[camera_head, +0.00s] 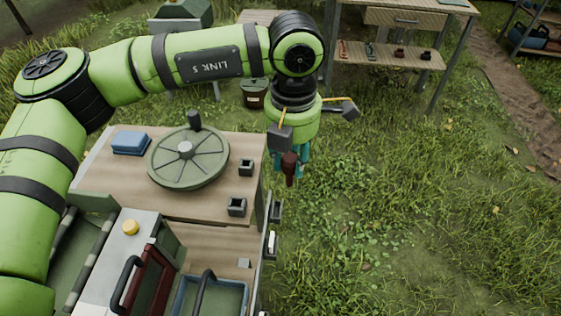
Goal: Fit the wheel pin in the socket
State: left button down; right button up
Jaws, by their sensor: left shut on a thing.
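A green spoked wheel (165,172) lies on the wooden top of the cart, with a grey hub in the middle and a dark knob at its far rim. One small dark square socket (246,167) stands on the wood to the right of the wheel. Another like it (236,207) stands nearer; I cannot tell which one belongs to the pin. My left gripper (289,172) hangs pointing down just right of the cart's edge. It is shut on a dark red pin (290,165), held upright between the teal fingers. The pin's lower end shows; the fingers partly hide the rest. My right gripper is out of view.
A blue box (131,142) sits left of the wheel. Nearer are a yellow button (130,227), a dark red handled case (150,277) and a blue tray (186,298). A workbench (385,55) stands behind. Open grass lies to the right.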

pick_arm(q)
jog(key=shift+r+p, duration=1.2)
jog(key=shift+r, duration=2.05)
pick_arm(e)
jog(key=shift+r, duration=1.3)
